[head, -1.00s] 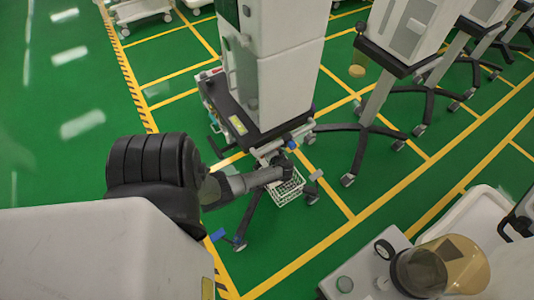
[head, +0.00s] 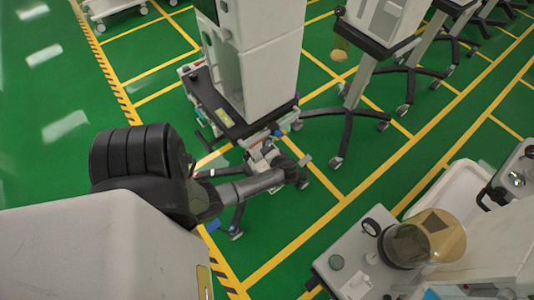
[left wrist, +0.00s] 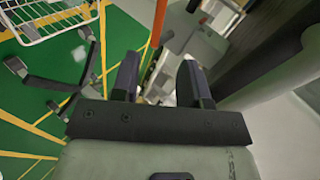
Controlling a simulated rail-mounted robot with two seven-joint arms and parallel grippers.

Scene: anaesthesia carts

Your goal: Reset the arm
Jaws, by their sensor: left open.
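My left arm reaches in from the left in the head view, over the base of a white anaesthesia cart (head: 262,70). My left gripper (head: 303,172) is at the end of it, small and hard to make out there, beside the cart's lower front. My right gripper is in neither view.
A white wire basket (left wrist: 52,22) and a dark wheeled leg (left wrist: 55,82) lie left of the fingers in the wrist view. More wheeled carts (head: 385,20) stand at the back right. A clear-domed machine (head: 410,243) is at the lower right. Green floor is open at left.

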